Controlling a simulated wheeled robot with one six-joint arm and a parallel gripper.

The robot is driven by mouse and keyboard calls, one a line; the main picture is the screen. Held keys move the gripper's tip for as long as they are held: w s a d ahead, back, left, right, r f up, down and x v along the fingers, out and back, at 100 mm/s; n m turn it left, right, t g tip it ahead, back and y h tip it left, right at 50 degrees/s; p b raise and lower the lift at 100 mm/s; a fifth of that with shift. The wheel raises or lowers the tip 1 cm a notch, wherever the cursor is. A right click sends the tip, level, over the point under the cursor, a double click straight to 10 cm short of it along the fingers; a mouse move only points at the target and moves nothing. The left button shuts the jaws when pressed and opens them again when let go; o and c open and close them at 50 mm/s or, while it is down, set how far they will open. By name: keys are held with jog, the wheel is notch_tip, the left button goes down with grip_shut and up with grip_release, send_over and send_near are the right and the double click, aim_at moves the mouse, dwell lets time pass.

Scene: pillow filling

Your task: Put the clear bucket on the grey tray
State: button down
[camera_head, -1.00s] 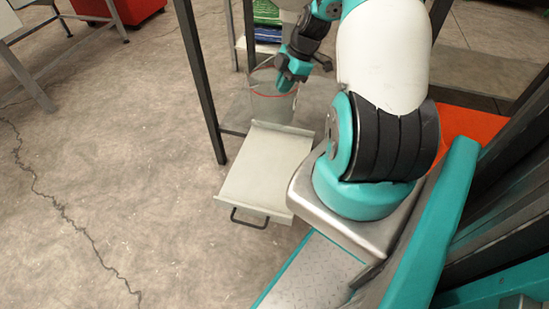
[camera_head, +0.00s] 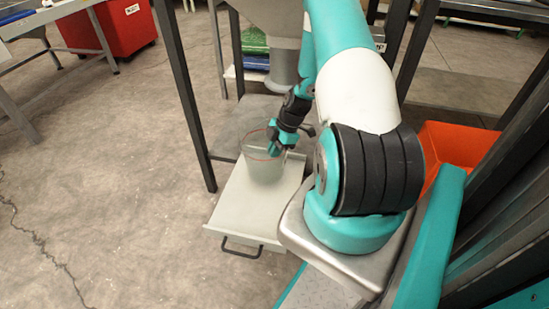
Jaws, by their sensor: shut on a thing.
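The clear bucket (camera_head: 262,165) is a see-through pail with a red line near its rim. It is at the far end of the grey tray (camera_head: 240,212), and its lower part overlaps the tray in the picture. I cannot tell whether its base touches the tray. My gripper (camera_head: 275,148) is at the bucket's right rim and shut on it. The fingertips are partly hidden by the wrist. The tray is flat, with a black handle at its near edge.
A dark metal frame post (camera_head: 188,100) stands left of the tray. A grey funnel (camera_head: 278,45) hangs above and behind the bucket. An orange bin (camera_head: 445,155) is at right, and a red bin (camera_head: 120,30) is far left. The floor at left is clear.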

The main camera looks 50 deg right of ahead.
aim_at(274, 159)
jog(key=shift+f, duration=1.45)
jog(key=shift+f+b, duration=0.15)
jog(key=shift+b, duration=0.2)
jog(key=c, duration=1.3)
grip_release()
jog(key=p+v, duration=0.2)
jog(key=v, duration=1)
jog(key=shift+a+r+p, duration=0.1)
jog(key=shift+r+p, duration=0.1)
jog(key=shift+p, duration=0.2)
